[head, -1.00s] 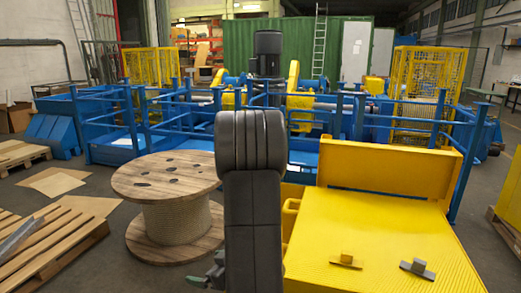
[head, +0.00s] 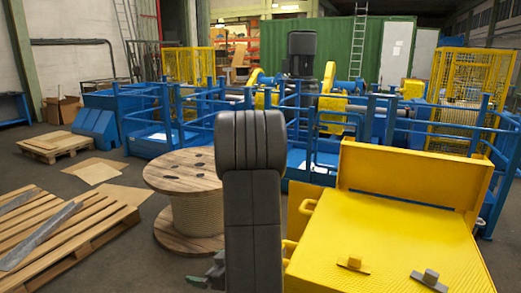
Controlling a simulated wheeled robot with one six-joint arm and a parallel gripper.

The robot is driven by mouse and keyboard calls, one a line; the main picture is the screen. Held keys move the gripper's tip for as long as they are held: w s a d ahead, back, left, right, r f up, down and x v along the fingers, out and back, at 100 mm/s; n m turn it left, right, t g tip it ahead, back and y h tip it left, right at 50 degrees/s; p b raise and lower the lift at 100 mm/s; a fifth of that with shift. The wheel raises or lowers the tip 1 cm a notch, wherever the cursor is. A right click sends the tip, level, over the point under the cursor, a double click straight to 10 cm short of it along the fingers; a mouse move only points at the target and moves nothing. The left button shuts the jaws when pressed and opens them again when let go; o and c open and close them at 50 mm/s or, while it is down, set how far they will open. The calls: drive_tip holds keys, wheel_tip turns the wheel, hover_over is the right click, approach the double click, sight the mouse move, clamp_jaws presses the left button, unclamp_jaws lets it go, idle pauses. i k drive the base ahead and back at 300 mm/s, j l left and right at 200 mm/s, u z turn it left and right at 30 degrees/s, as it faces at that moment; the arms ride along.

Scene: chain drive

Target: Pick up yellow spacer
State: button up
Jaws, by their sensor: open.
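A small yellow spacer (head: 354,263), a block on a flat base, sits on the yellow ribbed top of a large yellow box (head: 400,235) at the lower right of the head view. A similar grey piece (head: 430,278) lies to its right, apart from it. My dark arm stands upright in the middle of the view, left of the box. A small grey-green part of my arm shows at its lower left, too cut off to make out. My gripper's fingers cannot be seen.
A wooden cable spool (head: 195,220) stands left of my arm. Wooden pallets (head: 70,235) lie at the far left, one with a grey metal bar. Blue railings (head: 300,130) and machinery fill the back.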

sight(354, 263)
drive_tip(key=k+l, duration=0.15)
drive_tip(key=l, duration=0.25)
drive_tip(key=k+l, duration=0.1)
drive_tip(key=l, duration=0.3)
drive_tip(key=k+l, duration=0.15)
drive_tip(key=l, duration=0.25)
